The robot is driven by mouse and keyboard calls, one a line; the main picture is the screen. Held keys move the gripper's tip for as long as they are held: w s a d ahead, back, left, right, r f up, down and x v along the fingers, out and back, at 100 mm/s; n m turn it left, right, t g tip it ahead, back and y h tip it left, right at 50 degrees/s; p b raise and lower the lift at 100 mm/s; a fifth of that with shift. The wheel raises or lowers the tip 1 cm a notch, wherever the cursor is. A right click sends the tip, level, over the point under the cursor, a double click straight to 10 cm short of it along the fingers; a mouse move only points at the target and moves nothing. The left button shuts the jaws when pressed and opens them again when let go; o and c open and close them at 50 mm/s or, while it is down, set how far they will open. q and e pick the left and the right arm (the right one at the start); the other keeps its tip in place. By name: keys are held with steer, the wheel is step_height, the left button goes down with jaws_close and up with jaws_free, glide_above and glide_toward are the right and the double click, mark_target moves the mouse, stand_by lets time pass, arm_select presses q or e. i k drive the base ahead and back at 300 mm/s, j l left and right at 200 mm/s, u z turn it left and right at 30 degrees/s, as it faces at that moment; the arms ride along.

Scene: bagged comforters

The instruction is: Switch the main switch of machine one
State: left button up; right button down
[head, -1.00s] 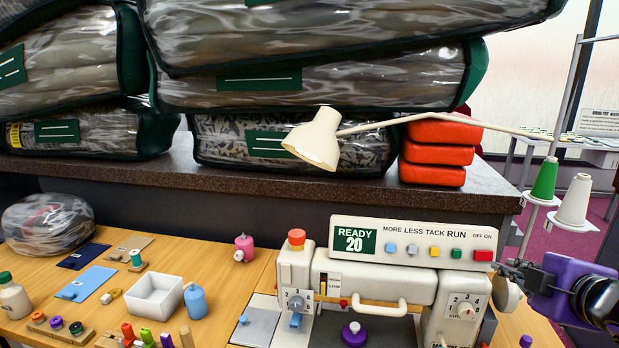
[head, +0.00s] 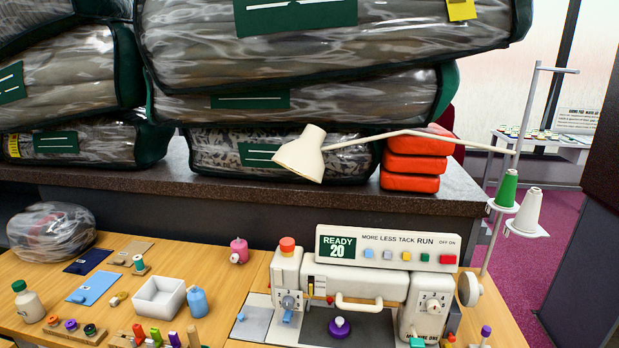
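The white sewing machine (head: 355,281) stands on the wooden table at the lower middle of the head view. Small lettering low on its right side is hard to read and may say "machine one". Its top panel (head: 388,247) has a green display reading "READY 20". Several coloured buttons follow in a row. A red switch (head: 447,259) sits at the panel's right end under the words "OFF ON". I cannot tell which position it is in. A numbered dial (head: 433,305) is on the right side and another dial (head: 288,303) on the left. Neither gripper is in view.
A cream lamp (head: 303,155) reaches over the machine from the back. A thread stand with green (head: 506,188) and white (head: 529,210) cones rises at its right. Bagged comforters (head: 290,105) and red folded bundles (head: 411,167) fill the shelf behind. A white bin (head: 159,299) and small items lie left.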

mark_target(451, 259)
steer(key=l+z, duration=0.1)
steer(key=l, duration=0.35)
steer(key=i+l+z, duration=0.15)
steer(key=l, duration=0.3)
steer(key=l+z, duration=0.1)
steer(key=l, duration=0.35)
steer(key=i+l+z, duration=0.1)
steer(key=l, duration=0.35)
